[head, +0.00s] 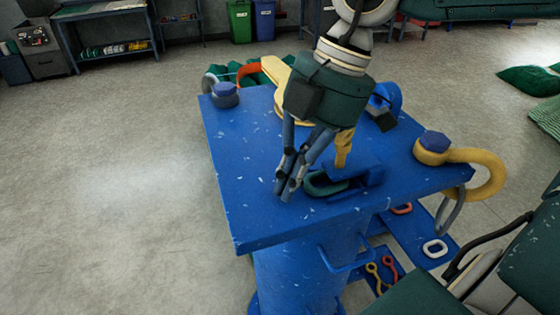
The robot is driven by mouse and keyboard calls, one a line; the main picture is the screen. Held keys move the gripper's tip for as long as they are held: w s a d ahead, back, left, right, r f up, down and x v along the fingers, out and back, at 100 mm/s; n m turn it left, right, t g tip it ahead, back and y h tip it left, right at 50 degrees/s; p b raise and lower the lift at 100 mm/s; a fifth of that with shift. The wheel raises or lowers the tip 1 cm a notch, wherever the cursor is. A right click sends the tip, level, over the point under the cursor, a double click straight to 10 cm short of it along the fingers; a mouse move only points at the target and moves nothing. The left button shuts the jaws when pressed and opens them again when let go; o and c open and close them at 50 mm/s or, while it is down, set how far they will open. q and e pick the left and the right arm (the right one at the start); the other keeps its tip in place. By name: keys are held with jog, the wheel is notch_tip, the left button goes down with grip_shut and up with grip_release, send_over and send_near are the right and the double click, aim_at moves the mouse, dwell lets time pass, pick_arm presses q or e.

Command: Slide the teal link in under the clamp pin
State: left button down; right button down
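The teal link (322,190) is a dark, rounded ring lying at the foot of the blue clamp (366,178) on the blue bench top. The yellow clamp pin (343,150) stands upright above the link's far side; the exact gap under it is too small to tell. My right gripper (287,188) reaches down from the top. Its two fingertips are close together at the link's left end and look shut on it, though the fingers partly hide the contact. My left gripper is not in view.
The blue bench top (245,185) is clear on its left. A blue bolt with a grey shackle (225,98) sits at its far left corner, and one with a yellow shackle (484,170) at the right. Loose links lie on a low blue plate (415,238).

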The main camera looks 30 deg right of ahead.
aim_at(302, 194)
jog(key=shift+s+d+r, duration=0.15)
jog(key=shift+s+d, duration=0.05)
jog(key=shift+d, duration=0.75)
jog(key=shift+w+f, duration=0.1)
jog(key=shift+f, duration=0.1)
jog(key=shift+a, duration=0.1)
jog(key=shift+s+d+b, duration=0.2)
jog(key=shift+d+b, duration=0.2)
jog(key=shift+d, duration=0.6)
